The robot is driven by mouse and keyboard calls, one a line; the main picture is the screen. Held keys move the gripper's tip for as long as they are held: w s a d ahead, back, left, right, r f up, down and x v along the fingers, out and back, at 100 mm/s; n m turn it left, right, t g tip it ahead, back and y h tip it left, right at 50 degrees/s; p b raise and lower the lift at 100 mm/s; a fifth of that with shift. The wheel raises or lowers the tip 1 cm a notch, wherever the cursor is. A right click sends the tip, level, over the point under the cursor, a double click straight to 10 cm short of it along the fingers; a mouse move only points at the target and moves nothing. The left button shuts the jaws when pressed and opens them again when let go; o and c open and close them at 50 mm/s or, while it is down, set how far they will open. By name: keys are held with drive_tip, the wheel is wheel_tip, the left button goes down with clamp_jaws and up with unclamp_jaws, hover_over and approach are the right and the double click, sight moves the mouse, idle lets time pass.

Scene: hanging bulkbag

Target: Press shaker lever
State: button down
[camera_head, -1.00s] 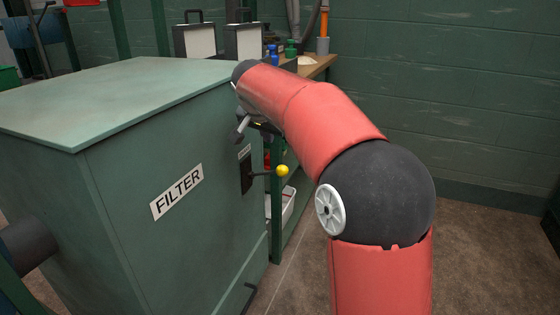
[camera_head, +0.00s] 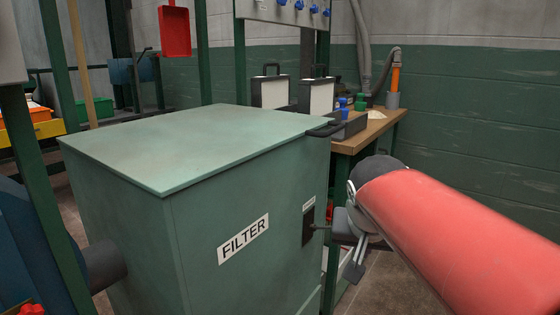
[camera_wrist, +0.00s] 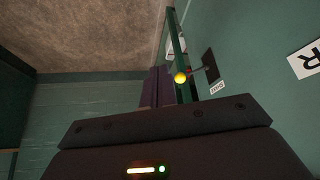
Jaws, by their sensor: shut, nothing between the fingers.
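The shaker lever sticks out from a dark plate (camera_head: 308,226) on the right side of the green filter box (camera_head: 195,235). Its thin rod (camera_head: 322,228) shows in the head view, and its end is hidden behind my gripper. In the wrist view, the lever's yellow knob (camera_wrist: 180,78) is in clear sight, with the dark plate (camera_wrist: 210,66) to its right. My gripper (camera_head: 353,271) is shut and empty, just right of the lever. In the head view I cannot tell whether it touches the knob.
A wooden bench (camera_head: 372,130) with two black-framed cases (camera_head: 270,93) and small bottles stands behind the box. A dark handle (camera_head: 330,128) sits by the box's top edge. A green wall (camera_head: 470,120) closes the back right. A dark pipe (camera_head: 104,266) leaves the box at left.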

drive_tip(key=s+f+n+y, duration=0.1)
drive_tip(key=s+f, duration=0.3)
drive_tip(key=s, duration=0.3)
drive_tip(key=s+f+n, duration=0.2)
drive_tip(key=s+f, duration=0.2)
drive_tip(key=s, duration=0.4)
drive_tip(key=shift+s+f+y+p, duration=0.15)
drive_tip(key=shift+s+y+p, duration=0.15)
drive_tip(key=shift+y+p, duration=0.15)
drive_tip(key=shift+a, duration=0.1)
